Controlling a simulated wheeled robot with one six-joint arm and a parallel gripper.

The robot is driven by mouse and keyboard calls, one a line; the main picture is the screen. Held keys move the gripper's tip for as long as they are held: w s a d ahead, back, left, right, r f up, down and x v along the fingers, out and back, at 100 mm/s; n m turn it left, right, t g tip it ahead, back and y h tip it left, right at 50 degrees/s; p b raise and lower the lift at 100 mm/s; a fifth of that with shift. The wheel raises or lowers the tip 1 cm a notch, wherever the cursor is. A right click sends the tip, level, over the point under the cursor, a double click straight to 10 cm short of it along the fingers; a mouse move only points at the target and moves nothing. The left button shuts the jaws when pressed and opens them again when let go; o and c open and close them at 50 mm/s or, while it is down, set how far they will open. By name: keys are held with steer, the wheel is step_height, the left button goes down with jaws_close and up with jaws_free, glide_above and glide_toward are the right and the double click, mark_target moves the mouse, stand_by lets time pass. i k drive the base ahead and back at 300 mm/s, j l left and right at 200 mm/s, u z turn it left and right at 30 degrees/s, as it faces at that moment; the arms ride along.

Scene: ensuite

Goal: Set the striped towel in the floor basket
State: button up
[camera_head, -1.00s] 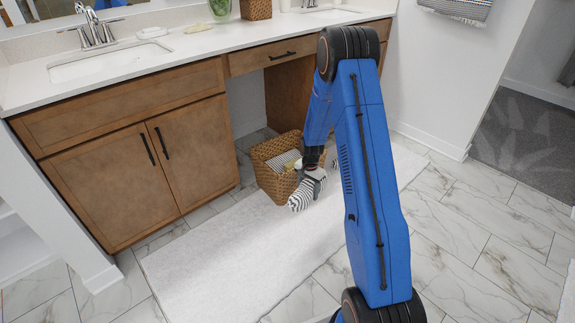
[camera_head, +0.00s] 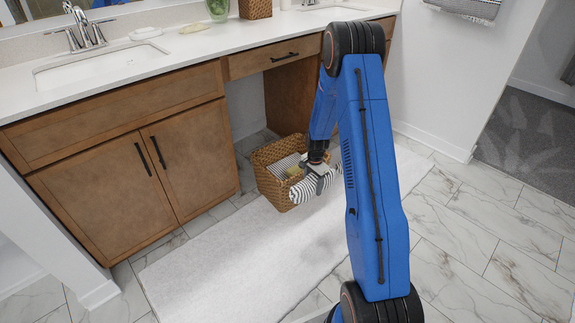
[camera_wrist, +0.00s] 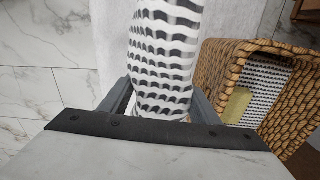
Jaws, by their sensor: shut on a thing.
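The striped towel (camera_head: 305,190), rolled and black and white, is between the fingers of my gripper (camera_head: 320,180), which is shut on it. In the wrist view the towel (camera_wrist: 162,60) stretches away from the jaws (camera_wrist: 158,104). The woven floor basket (camera_head: 268,182) stands on the floor under the counter. In the wrist view the basket (camera_wrist: 212,65) is just to the right of the towel. In the head view the towel overlaps the basket's right front side; I cannot tell if they touch. A grey-striped cloth (camera_wrist: 262,85) and a yellowish item (camera_wrist: 237,105) lie in the basket.
A wooden vanity (camera_head: 130,165) with a white counter (camera_head: 190,55) stands behind and to the left. A white rug (camera_head: 225,255) covers the floor in front of the basket. Marble tile (camera_head: 470,245) on the right is clear. Another towel (camera_head: 470,8) hangs at upper right.

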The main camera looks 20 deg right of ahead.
mark_target(283, 162)
steer(key=i, duration=1.2)
